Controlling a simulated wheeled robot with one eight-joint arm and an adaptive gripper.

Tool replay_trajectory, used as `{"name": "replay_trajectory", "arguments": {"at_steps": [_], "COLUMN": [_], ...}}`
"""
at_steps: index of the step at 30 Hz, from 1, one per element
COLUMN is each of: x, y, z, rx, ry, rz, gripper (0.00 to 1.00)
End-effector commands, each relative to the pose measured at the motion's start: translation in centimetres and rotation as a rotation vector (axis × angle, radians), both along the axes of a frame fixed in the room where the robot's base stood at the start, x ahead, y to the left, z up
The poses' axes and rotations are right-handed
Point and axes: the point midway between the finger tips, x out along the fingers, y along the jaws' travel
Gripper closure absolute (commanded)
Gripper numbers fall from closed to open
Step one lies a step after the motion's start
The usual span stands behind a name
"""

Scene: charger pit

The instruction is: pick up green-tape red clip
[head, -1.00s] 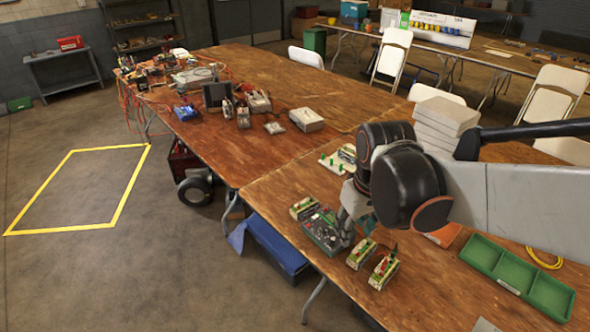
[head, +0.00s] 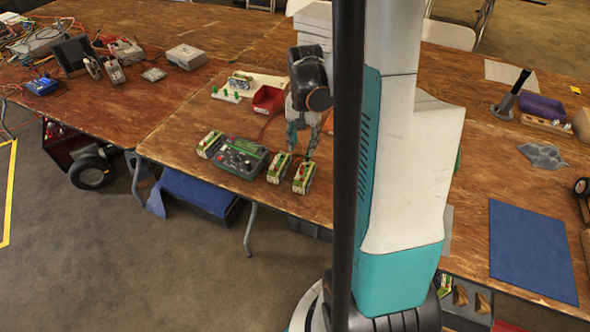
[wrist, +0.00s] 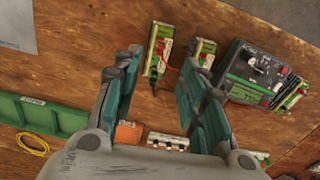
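Two green-and-cream battery packs stand side by side on the wooden table, a right one (head: 303,178) and a middle one (head: 278,167). In the wrist view the right pack (wrist: 158,52) carries a small red clip (wrist: 165,48) and a dark clip beside it. The middle pack (wrist: 203,52) has red leads near it. I cannot make out green tape on any clip. My gripper (head: 303,155) points down above the right pack. In the wrist view my gripper (wrist: 163,64) is open and empty, with the right pack between and beyond its fingers.
A dark charger box (head: 238,157) with knobs stands left of the packs, with another pack (head: 210,144) beyond it. A red bin (head: 268,99) stands behind. A green tray (wrist: 42,113) lies on the wrist view's left. Bare table lies around the right pack.

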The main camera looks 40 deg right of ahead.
Motion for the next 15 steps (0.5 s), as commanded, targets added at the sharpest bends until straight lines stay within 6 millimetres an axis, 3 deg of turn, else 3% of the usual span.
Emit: {"name": "replay_trajectory", "arguments": {"at_steps": [6,15], "x": [0.1,0.1], "y": [0.0,0.1], "z": [-4.5,-6.8], "rx": [-0.001,-0.001], "ry": [0.0,0.0], "rz": [0.003,0.005], "gripper": [0.62,0.62]}}
